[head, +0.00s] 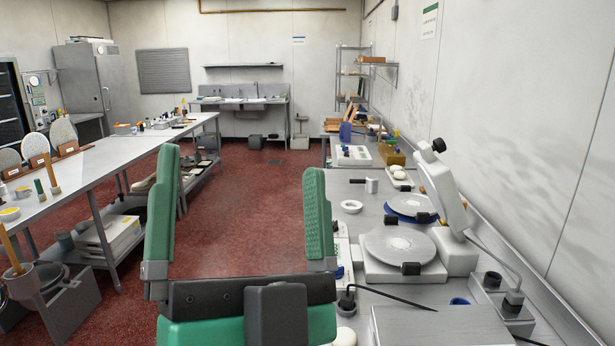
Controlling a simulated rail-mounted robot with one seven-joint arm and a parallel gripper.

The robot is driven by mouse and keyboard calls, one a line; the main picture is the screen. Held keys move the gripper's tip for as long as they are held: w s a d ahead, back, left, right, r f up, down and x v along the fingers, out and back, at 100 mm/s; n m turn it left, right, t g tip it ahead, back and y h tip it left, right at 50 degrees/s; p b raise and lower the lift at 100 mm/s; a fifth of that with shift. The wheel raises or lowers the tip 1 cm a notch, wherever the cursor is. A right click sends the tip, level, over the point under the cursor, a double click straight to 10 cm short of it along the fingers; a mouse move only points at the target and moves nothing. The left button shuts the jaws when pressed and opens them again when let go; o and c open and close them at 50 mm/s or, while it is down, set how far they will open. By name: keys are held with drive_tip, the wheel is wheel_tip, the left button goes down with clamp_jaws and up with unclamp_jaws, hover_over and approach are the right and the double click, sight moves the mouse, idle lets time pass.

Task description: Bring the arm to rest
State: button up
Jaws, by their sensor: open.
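My gripper (240,215) shows large in the front of the head view, with two green padded fingers rising from a dark crossbar. The fingers stand wide apart and nothing is between them. Through the gap I see the red floor (255,205) of the aisle. The right finger overlaps the near edge of the right-hand counter in the picture. The left finger overlaps part of the long table on the left. I cannot tell how far the gripper is from either surface.
A sink (243,101) stands at the back. The aisle between is clear.

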drive_tip(key=w+d+f+n+g+h, duration=0.1)
drive_tip(key=w+d+f+n+g, duration=0.3)
drive_tip(key=f, duration=0.8)
drive_tip(key=w+f+n+g+h, duration=0.1)
drive_tip(key=f+g, duration=0.6)
drive_tip(key=f, duration=0.4)
drive_tip(key=s+r+t+p, duration=0.2)
drive_tip(key=r+p, duration=0.8)
drive_tip(key=r, duration=0.7)
drive_tip(key=s+r+t+p, duration=0.3)
drive_tip(key=r+p, duration=0.8)
drive_tip(key=r, duration=0.6)
drive_tip(key=s+r+t+p, duration=0.2)
drive_tip(key=s+r+p, duration=0.3)
drive_tip(key=r+p, duration=0.6)
wheel_tip(320, 180, up, 6)
drive_tip(key=shift+r+t, duration=0.15)
drive_tip(key=shift+t, duration=0.15)
drive_tip(key=shift+s+a, duration=0.1)
